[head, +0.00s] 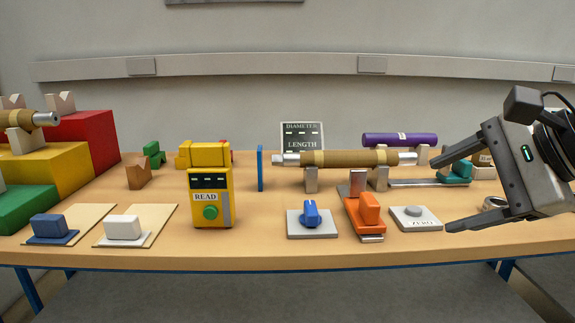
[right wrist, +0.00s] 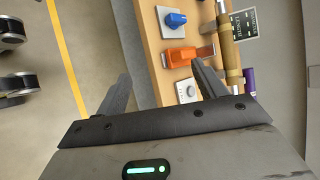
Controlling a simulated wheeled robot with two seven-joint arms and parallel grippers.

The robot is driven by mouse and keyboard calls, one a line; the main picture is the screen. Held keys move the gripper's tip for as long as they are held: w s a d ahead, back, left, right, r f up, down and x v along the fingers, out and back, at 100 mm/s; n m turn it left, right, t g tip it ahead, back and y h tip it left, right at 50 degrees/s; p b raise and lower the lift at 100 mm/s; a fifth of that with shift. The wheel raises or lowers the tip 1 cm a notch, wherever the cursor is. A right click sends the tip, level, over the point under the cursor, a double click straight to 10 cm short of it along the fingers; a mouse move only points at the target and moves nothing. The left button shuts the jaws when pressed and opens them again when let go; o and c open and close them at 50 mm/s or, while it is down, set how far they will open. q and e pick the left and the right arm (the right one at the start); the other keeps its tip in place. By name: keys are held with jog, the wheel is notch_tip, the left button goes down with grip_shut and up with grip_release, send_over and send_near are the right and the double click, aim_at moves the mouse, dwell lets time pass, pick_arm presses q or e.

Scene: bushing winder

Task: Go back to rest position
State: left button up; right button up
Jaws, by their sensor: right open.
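My right gripper (head: 450,192) is at the right of the head view, its two dark fingers spread wide and pointing left. It is open and empty, in front of the table's right part. In the right wrist view its fingers (right wrist: 160,92) are apart with nothing between them but floor and the table's edge. My left gripper is not in view. A tan wound bushing on a metal rod (head: 350,158) lies across supports at the table's middle right. It also shows in the right wrist view (right wrist: 230,50).
The wooden table (head: 270,240) holds a yellow READ device (head: 210,190), a blue knob (head: 311,212), an orange block (head: 369,208), a white ZERO button (head: 415,216) and a purple roll (head: 400,139). Coloured steps (head: 65,165) stand at left. Floor in front is clear.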

jog(key=s+a+f+m+g+y+p, duration=0.25)
jog(key=a+m+g+y, duration=0.35)
jog(key=a+y, duration=0.7)
jog(key=w+d+f+n+t+h+p, duration=0.1)
jog(key=d+f+n+t+h+p, duration=0.15)
jog(key=f+n+t+h, duration=0.95)
jog(key=w+d+f+n+t+p, duration=0.25)
jog(key=n+t, duration=0.25)
jog(key=n, duration=1.8)
pick_arm(q)
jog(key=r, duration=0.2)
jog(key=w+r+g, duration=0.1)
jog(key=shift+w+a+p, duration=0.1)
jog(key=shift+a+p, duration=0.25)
jog(key=shift+p, duration=0.05)
pick_arm(e)
jog(key=s+f+m+g+h, duration=0.4)
jog(key=s+f+m+g, duration=0.4)
jog(key=f, duration=0.8)
jog(key=s+m, duration=0.3)
jog(key=s, duration=0.2)
jog(key=shift+d+f, duration=0.2)
jog(key=shift+f, duration=0.15)
